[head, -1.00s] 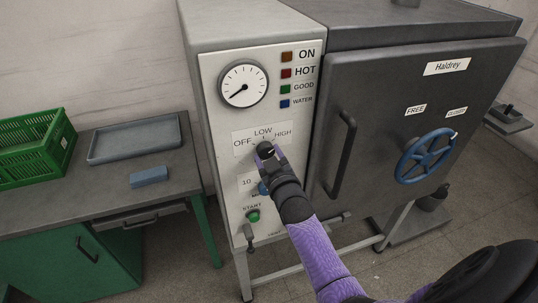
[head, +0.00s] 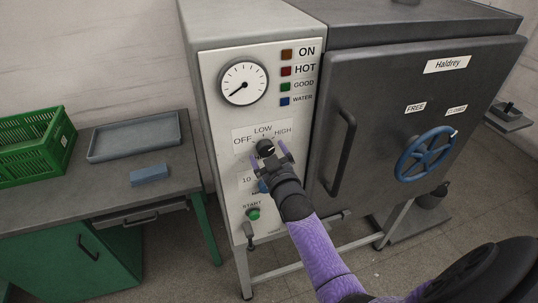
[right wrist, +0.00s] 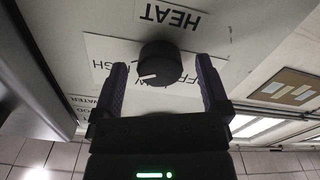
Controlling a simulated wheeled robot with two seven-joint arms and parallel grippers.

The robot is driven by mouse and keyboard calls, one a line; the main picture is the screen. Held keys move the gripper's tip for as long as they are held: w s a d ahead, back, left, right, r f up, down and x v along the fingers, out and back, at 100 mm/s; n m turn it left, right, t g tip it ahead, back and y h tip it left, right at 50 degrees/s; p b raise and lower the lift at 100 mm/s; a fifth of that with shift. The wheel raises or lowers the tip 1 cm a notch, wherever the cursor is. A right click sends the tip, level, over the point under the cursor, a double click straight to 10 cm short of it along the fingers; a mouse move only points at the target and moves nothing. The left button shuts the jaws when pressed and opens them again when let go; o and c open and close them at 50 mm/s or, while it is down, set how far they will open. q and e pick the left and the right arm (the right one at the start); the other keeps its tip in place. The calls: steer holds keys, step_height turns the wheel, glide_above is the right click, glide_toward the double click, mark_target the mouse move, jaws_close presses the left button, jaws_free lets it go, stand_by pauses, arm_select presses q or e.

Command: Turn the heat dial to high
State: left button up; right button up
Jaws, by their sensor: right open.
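The heat dial (head: 265,146) is a black round knob on the white panel, with OFF, LOW and HIGH printed around it. It also shows in the right wrist view (right wrist: 156,60), where the labels are upside down. Its white mark points toward the HIGH side; I cannot tell if it lines up exactly with HIGH. My right gripper (head: 271,159) is open just in front of the dial. In the right wrist view its fingers (right wrist: 161,72) stand to either side of the dial, with gaps between. My left gripper is not in view.
A gauge (head: 243,82) and indicator lamps sit above the dial. A blue knob (head: 263,186) and green start button (head: 253,215) are below. The dark door with handle (head: 342,154) and blue wheel (head: 426,154) is right. A bench with tray (head: 134,137) and green crate (head: 30,146) is left.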

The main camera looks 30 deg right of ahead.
steer(key=p+v, duration=0.1)
steer(key=v, duration=0.9)
steer(key=shift+d, duration=0.1)
steer(key=s+a+f+g+y+b, duration=0.1)
steer(key=s+a+f+g+b, duration=0.15)
steer(key=f, duration=0.85)
steer(key=s+a+f+g+y+b, duration=0.2)
steer(key=s+f+g+b, duration=0.15)
steer(key=f, duration=0.75)
steer(key=s+a+f+g+y+b, duration=0.15)
steer(key=s+f+b, duration=0.25)
steer(key=f, duration=0.7)
steer(key=s+a+f+g+b, duration=0.1)
steer(key=s+f+g+b, duration=0.3)
steer(key=s+f, duration=0.5)
steer(key=s+f+n+g+b, duration=0.1)
steer(key=s+f+g+b, duration=0.3)
steer(key=s+f, duration=0.6)
steer(key=s+g, duration=0.1)
steer(key=s, duration=0.4)
steer(key=shift+s+a+f, duration=0.15)
steer(key=shift+a, duration=0.25)
